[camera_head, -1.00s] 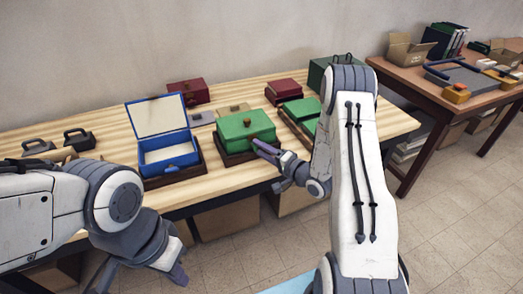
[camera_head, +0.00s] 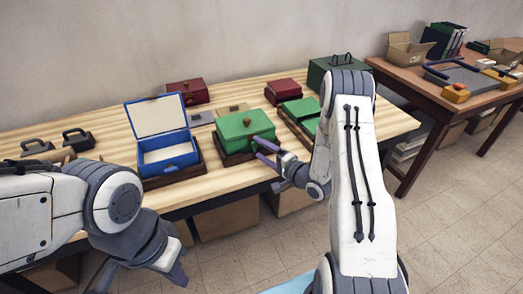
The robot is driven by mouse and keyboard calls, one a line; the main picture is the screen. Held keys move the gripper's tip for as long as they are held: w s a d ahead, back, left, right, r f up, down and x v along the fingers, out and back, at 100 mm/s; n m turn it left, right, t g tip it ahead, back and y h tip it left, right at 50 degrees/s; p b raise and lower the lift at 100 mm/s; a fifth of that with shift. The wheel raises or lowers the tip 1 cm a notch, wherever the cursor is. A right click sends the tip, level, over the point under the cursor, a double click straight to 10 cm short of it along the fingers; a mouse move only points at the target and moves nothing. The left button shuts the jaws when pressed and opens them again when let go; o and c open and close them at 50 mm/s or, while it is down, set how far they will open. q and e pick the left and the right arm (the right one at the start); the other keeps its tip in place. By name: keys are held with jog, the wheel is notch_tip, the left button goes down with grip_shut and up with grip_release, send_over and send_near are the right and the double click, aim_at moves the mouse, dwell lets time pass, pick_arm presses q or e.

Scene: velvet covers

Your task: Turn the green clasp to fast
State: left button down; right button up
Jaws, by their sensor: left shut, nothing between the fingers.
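A green box (camera_head: 236,125) with a closed lid sits on a dark base (camera_head: 228,160) in the middle of the table. My left gripper (camera_head: 178,275) is shut and empty, low in front of the table, far from the box.
A blue box (camera_head: 168,158) with its lid up stands left of the green box. Red boxes (camera_head: 189,92) and (camera_head: 284,90) stand behind. A green case (camera_head: 297,108) lies to the right, close to my right arm. Black handled pieces (camera_head: 78,139) lie at the left.

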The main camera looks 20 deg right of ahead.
jog(key=b+v, duration=0.1)
jog(key=v, duration=0.9)
jog(key=shift+s, duration=0.2)
dwell(0.3)
jog(key=w+a+r+n+g+h+p, duration=0.2)
jog(key=w+a+n+g, duration=0.35)
jog(key=a+n, duration=0.25)
jog(key=s+a+r+n+g+h, duration=0.3)
jog(key=s+a+r+n, duration=0.15)
jog(key=a, duration=0.25)
jog(key=s+a+r+n+g+p, duration=0.1)
jog(key=s+a+r+n+g, duration=0.2)
jog(key=s, duration=1)
jog(key=s+a+r+n+g+h+p, duration=0.1)
jog(key=s+a+r+n+g, duration=0.3)
jog(key=s, duration=1)
jog(key=shift+a+r+p, duration=0.4)
jog(key=shift+a+r, duration=0.35)
jog(key=shift+a, duration=0.05)
